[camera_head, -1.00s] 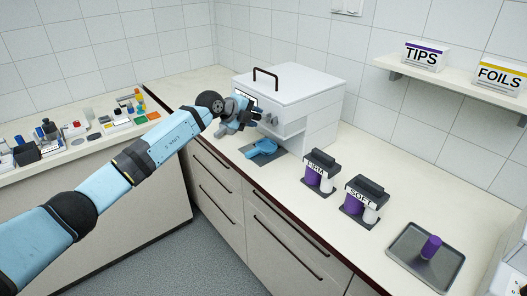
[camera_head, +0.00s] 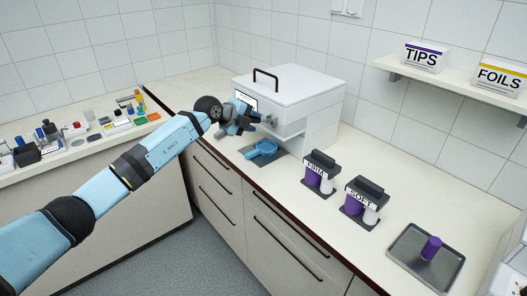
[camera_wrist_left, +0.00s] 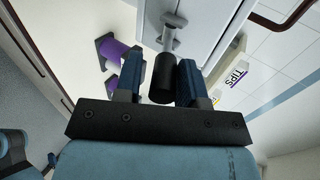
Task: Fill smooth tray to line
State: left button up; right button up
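A white machine (camera_head: 318,125) with a black top handle stands on the corner counter. A blue tray-like piece with a handle (camera_head: 263,149) lies on a dark mat below its front. I cannot read which tray is the smooth one, and no fill line shows. My left gripper (camera_head: 254,118) is at the machine's front, above the blue piece. In the left wrist view, its fingers (camera_wrist_left: 160,82) stand on either side of a black knob (camera_wrist_left: 163,78) on a grey stem. A slim gap shows by the left finger. My right gripper is out of view.
Holders marked FIRM (camera_head: 319,171) and SOFT (camera_head: 363,201), with purple and white cylinders, stand right of the machine. A grey tray (camera_head: 410,262) holds a purple cylinder (camera_head: 431,247). Boxes TIPS (camera_head: 425,56) and FOILS (camera_head: 499,76) sit on a shelf. Small items crowd the left counter.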

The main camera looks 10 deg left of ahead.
pick_arm(q)
notch_tip(320, 180, down, 6)
jog(key=s+a, duration=0.2)
jog(key=shift+s, duration=0.35)
dwell(2.7)
jog(key=shift+r, duration=0.1)
dwell(2.8)
